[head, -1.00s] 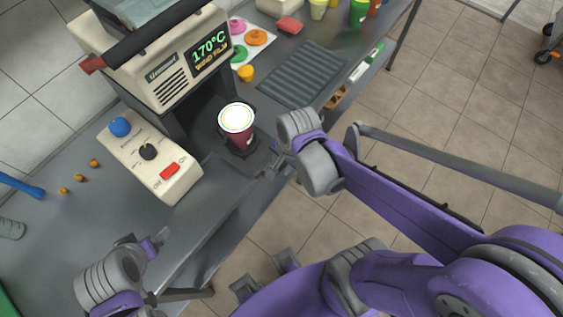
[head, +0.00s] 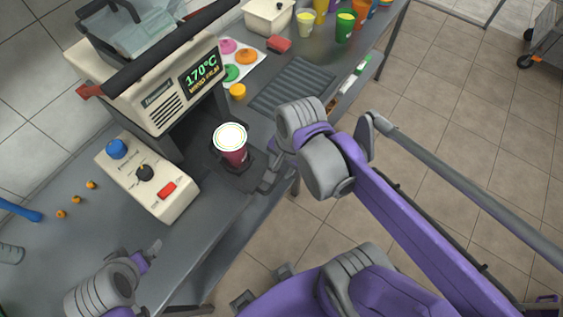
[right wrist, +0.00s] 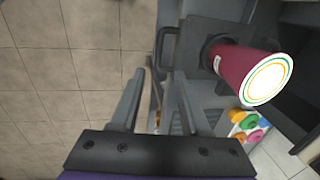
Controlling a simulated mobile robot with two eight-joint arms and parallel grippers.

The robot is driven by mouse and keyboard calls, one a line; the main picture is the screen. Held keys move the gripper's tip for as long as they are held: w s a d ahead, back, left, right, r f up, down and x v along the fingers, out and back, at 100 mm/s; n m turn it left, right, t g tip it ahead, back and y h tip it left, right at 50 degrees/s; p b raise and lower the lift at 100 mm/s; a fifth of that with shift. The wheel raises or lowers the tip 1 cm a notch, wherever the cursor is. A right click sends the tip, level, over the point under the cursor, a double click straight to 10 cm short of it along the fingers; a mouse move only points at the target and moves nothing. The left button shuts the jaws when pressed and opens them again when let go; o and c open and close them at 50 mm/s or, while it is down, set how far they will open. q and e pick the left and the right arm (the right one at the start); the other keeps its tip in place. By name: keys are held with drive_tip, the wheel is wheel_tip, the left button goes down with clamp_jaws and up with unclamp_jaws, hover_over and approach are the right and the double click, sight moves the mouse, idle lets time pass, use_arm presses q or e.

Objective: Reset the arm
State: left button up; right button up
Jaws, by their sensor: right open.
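A maroon cup with a round white top (head: 236,158) stands upright on a dark stand below the press (head: 160,95). My right gripper (head: 268,178) is just to the right of the cup at the table edge, partly hidden by its own wrist. In the right wrist view the right gripper (right wrist: 159,76) has its two fingers apart with nothing between them. The cup (right wrist: 232,62) lies beyond and to the right of the fingers, apart from them. My left gripper (head: 150,252) is over the front left of the table; its finger gap is not clear.
A control box (head: 147,178) with a blue knob, dial and red switch sits left of the cup. A dark ribbed mat (head: 292,86), a paint-like palette (head: 238,58) and coloured cups (head: 345,26) are at the back. Open tiled floor lies to the right.

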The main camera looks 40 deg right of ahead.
drive_tip(key=shift+s+r, duration=0.1)
drive_tip(key=shift+r, duration=0.2)
idle(0.4)
drive_tip(key=n+t, duration=0.1)
drive_tip(key=n, duration=0.3)
drive_tip(key=a+f+n+t, duration=0.1)
drive_tip(key=n, duration=0.4)
drive_tip(key=a+f+n+t, duration=0.1)
drive_tip(key=n, duration=0.3)
drive_tip(key=shift+w+a+n+t+h, duration=0.15)
drive_tip(key=shift+w+n+t+h, duration=0.15)
drive_tip(key=shift+n+t+h, duration=0.1)
